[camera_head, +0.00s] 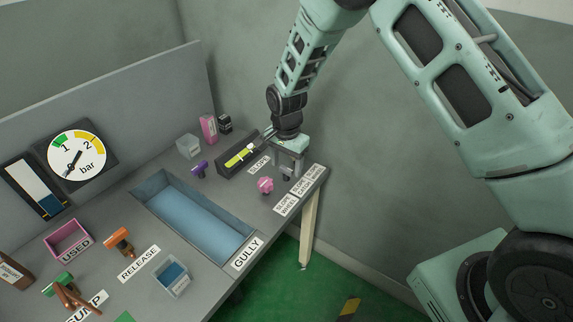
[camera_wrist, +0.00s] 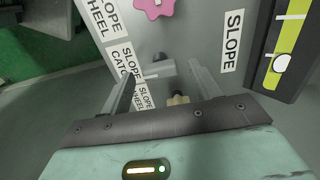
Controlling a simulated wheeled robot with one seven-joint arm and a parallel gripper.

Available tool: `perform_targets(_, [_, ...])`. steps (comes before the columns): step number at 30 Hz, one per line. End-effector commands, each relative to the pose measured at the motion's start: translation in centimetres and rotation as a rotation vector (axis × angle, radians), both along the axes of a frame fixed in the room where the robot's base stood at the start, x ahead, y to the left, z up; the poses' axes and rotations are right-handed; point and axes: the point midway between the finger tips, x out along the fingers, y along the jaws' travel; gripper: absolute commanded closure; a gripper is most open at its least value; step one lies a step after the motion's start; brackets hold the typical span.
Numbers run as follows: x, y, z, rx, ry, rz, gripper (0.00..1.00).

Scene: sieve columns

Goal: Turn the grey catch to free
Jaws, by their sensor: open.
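A small grey block (camera_wrist: 160,68), which looks like the catch, shows between the fingertips in the wrist view, close to the SLOPE CATCH label (camera_wrist: 122,62). A small tan piece (camera_wrist: 178,99) lies nearer the palm, partly hidden by the gripper. My gripper (camera_wrist: 162,72) is open, with one finger on each side of the grey block; I cannot tell whether either touches it. In the head view my gripper (camera_head: 289,167) points down at the bench's right end, and it hides most of the catch there. Which way the catch is turned is unclear.
A pink wheel (camera_head: 265,185) stands close to the gripper. The slope gauge (camera_head: 240,157) with its yellow-green tube lies behind to the left. Pink and black boxes stand at the back. The blue gully basin (camera_head: 200,220) is further left. The bench edge is close on the right.

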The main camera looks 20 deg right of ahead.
Motion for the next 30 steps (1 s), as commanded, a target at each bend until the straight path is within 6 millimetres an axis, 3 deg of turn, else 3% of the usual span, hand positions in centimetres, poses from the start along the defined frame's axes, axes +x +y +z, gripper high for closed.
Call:
perform_targets(11, [0.01, -0.01, -0.60, 0.000, 0.000, 0.000, 0.38])
perform_targets(16, [0.01, -0.01, -0.59, 0.000, 0.000, 0.000, 0.83])
perform_targets(30, [0.02, -0.01, -0.46, 0.000, 0.000, 0.082, 0.83])
